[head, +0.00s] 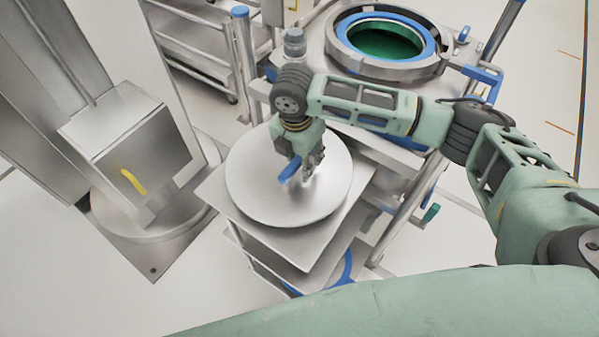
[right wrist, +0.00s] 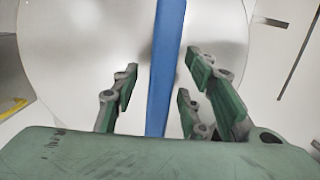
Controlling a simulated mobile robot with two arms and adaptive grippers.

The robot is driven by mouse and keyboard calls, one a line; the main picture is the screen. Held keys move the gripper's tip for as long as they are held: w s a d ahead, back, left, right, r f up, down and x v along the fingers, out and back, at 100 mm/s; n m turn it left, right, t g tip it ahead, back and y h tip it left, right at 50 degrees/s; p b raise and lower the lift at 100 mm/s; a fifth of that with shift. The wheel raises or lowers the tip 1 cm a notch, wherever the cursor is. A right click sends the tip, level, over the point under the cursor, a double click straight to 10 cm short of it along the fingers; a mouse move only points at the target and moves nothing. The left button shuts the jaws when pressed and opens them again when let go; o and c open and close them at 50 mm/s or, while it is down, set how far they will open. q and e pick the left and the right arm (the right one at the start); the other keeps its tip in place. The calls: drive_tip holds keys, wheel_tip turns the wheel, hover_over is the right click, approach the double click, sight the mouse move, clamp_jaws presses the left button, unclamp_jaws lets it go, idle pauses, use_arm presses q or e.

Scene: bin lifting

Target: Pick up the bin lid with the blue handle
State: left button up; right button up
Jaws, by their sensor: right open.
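The bin lid (head: 260,195) is a round, flat silver disc lying on the top shelf of a metal cart. Its blue handle (head: 289,170) stands up near the lid's middle and is partly hidden by my right gripper (head: 312,160). In the right wrist view the blue handle (right wrist: 166,70) runs upright between the open fingers of my right gripper (right wrist: 160,95), with gaps on both sides. The lid (right wrist: 85,45) fills the background there. My left gripper is in neither view.
The cart's top shelf (head: 325,245) extends past the lid. Behind it stands a metal station with a round opening, blue ring (head: 428,48) and green interior. A steel column with a boxy unit (head: 140,165) stands at left. Floor is clear at lower left.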

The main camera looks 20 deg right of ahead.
drive_tip(key=shift+f, duration=0.15)
drive_tip(key=shift+f, duration=0.1)
clamp_jaws()
idle(0.6)
idle(0.3)
drive_tip(key=shift+w, duration=0.15)
